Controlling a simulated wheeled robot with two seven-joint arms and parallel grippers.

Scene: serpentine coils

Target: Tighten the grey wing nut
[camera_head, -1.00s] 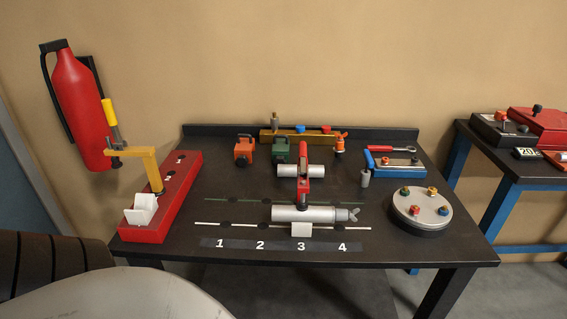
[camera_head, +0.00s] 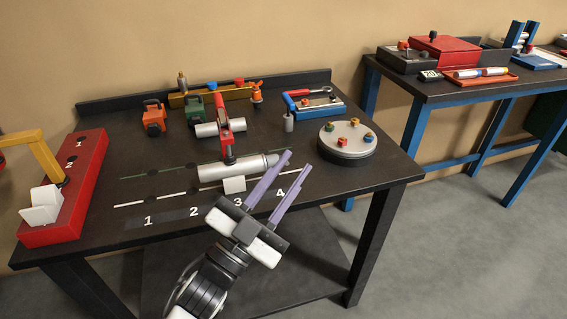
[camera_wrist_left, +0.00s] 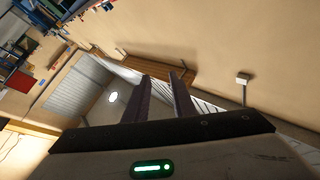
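A silver cylinder (camera_head: 228,170) lies across the table on a white block (camera_head: 234,185), with a red-handled clamp (camera_head: 225,140) standing over it. The grey wing nut, at the cylinder's right end a second ago, cannot be made out now; my left gripper's finger covers that spot. My left gripper (camera_head: 298,162) has two long purple fingers spread apart, pointing up and away over the table near label 4. Its fingers also show in the left wrist view (camera_wrist_left: 161,88), apart, with nothing between them. My right gripper is in no view.
A red base (camera_head: 88,180) with a yellow arm stands at the left. A round plate (camera_head: 346,150) with coloured knobs sits at the right. Orange (camera_head: 153,118) and green (camera_head: 196,107) blocks stand behind the cylinder. A second table (camera_head: 455,88) is at the right, beyond a floor gap.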

